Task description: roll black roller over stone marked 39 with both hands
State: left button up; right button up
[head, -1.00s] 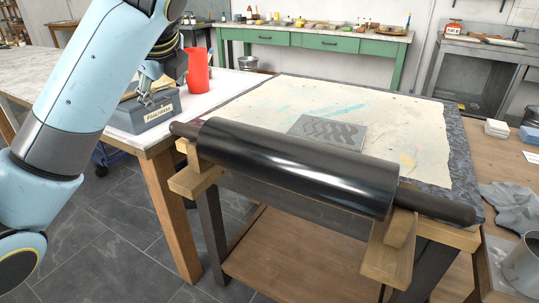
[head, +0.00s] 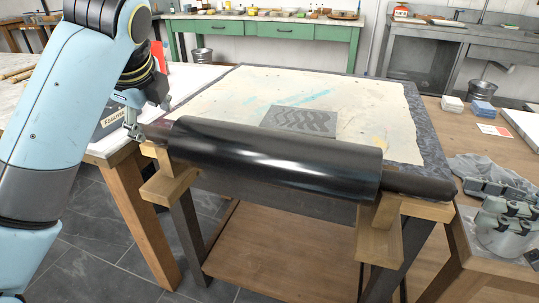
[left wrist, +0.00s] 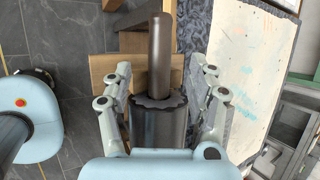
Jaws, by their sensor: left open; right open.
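The black roller (head: 275,155) rests across wooden supports at the table's front edge, with a dark handle at each end. My left gripper (head: 146,118) is open at the left handle (head: 158,131). In the left wrist view its fingers (left wrist: 161,70) stand on either side of that handle (left wrist: 160,45), with the roller body (left wrist: 158,126) below. My right gripper (head: 507,205) is open at the right edge, to the right of the right handle (head: 420,186) and apart from it. A grey patterned slab (head: 303,121) lies behind the roller; I cannot read a 39 on it.
A stained cream sheet (head: 225,92) covers much of the table. A labelled grey box (head: 112,118) is behind my left gripper. Wooden posts flank the roller.

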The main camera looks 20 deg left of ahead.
aim_at(153, 128)
pick_arm(q)
jog(key=x, duration=0.7)
jog(key=shift+w+a+f, duration=0.1)
jog(key=shift+a+f, duration=0.05)
jog(key=shift+f, duration=0.1)
pick_arm(e)
jog(key=a, duration=0.7)
jog(key=shift+a, duration=0.3)
pick_arm(q)
grip_shut()
pick_arm(e)
grip_shut()
pick_arm(q)
jog(key=shift+r, duration=0.25)
pick_arm(e)
jog(key=shift+w+r, duration=0.1)
jog(key=shift+r, duration=0.1)
